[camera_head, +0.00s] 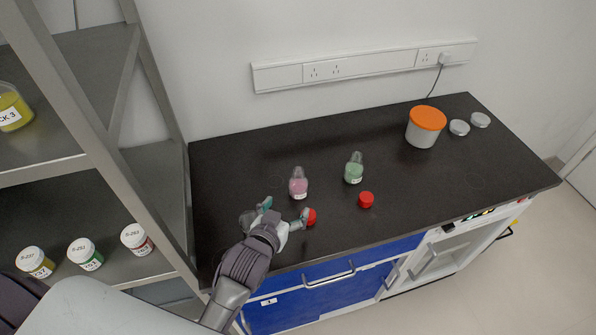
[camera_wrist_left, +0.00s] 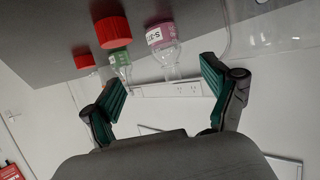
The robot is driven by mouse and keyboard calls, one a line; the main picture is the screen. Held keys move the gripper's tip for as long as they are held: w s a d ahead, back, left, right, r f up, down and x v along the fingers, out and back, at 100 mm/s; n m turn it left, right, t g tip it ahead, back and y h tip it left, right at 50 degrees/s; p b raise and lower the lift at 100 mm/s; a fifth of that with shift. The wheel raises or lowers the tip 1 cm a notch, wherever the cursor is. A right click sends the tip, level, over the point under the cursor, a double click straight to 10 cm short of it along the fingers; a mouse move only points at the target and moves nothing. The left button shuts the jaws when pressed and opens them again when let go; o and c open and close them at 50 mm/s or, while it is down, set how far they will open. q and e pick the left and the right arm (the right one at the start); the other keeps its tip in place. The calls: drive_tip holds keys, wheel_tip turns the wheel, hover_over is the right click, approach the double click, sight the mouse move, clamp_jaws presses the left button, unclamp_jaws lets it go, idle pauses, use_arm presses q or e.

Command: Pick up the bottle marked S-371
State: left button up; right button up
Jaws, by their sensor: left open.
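A small clear bottle with pink contents (camera_head: 298,188) stands upright on the dark bench top. In the left wrist view the pink bottle (camera_wrist_left: 162,40) shows a white label that seems to start "S-37"; its last digit is unclear. A similar bottle with green contents (camera_head: 354,171) stands to its right, and it also shows in the wrist view (camera_wrist_left: 120,59). My left gripper (camera_head: 286,209) is open and empty, just in front of the pink bottle. Its fingers (camera_wrist_left: 160,92) are spread apart in the wrist view, with no bottle between them. My right gripper is not in view.
A red cap (camera_head: 311,217) lies by my left gripper's right finger; another red cap (camera_head: 366,200) lies farther right. A clear object (camera_head: 247,221) is partly hidden left of the gripper. A grey tub with an orange lid (camera_head: 424,128) stands back right. A metal shelf (camera_head: 160,120) rises at left.

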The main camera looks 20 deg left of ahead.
sight(295, 188)
use_arm(q)
drive_tip(key=shift+w+a, duration=0.1)
drive_tip(key=shift+w, duration=0.25)
drive_tip(key=p+x, duration=0.1)
drive_tip(key=x, duration=0.4)
drive_tip(key=shift+w, duration=0.35)
drive_tip(key=shift+w+f+p, duration=0.2)
drive_tip(key=shift+w+p, duration=0.1)
drive_tip(key=shift+w, duration=0.2)
drive_tip(key=x, duration=0.2)
drive_tip(key=p+x, duration=0.1)
drive_tip(key=x, duration=0.1)
drive_tip(key=shift+w+a, duration=0.1)
drive_tip(key=shift+a, duration=0.15)
drive_tip(key=shift+w+f, duration=0.15)
drive_tip(key=shift+w, duration=0.15)
drive_tip(key=shift+s, duration=0.1)
drive_tip(key=shift+c, duration=0.3)
use_arm(e)
wheel_tip(295, 188, up, 3)
drive_tip(key=shift+d+f, duration=0.1)
drive_tip(key=shift+f, duration=0.05)
use_arm(q)
drive_tip(key=c, duration=1.4)
drive_tip(key=shift+o, duration=0.2)
use_arm(e)
drive_tip(key=shift+d, duration=0.3)
